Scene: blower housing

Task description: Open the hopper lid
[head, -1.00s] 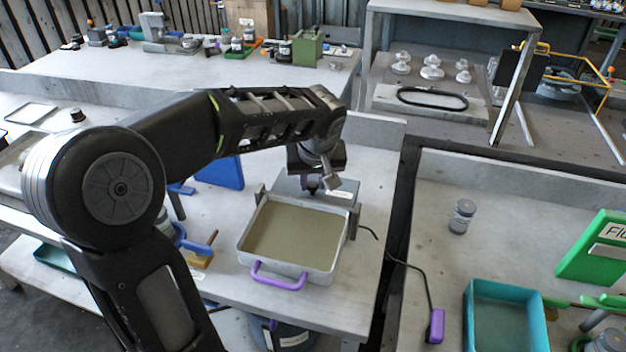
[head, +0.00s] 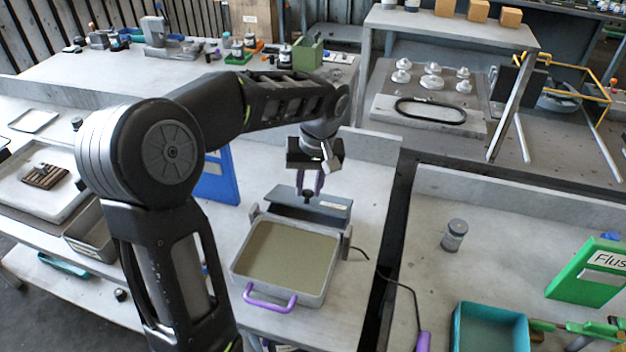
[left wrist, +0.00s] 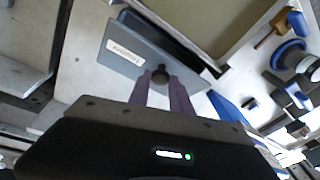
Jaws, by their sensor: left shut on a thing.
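The hopper (head: 237,270) is a shallow grey box with a sand-coloured inside and a purple front handle (head: 270,303). Its top is uncovered. The grey lid (head: 335,214), with a white label and a dark knob, is at the hopper's back edge, tilted back. Its hinge contact is too small to make out. My left gripper (head: 311,190) is above the lid, its purple fingers shut on the knob. The left wrist view shows the fingers around the knob (left wrist: 160,76), with the lid (left wrist: 120,36) behind it. My right gripper is out of view.
A blue panel (head: 218,178) stands left of the hopper. A dark cable (head: 362,254) runs on the right, near the table's edge and a dark gap. Beyond it are a small grey jar (head: 454,236), a teal tray (head: 459,325) and a green sign (head: 580,276).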

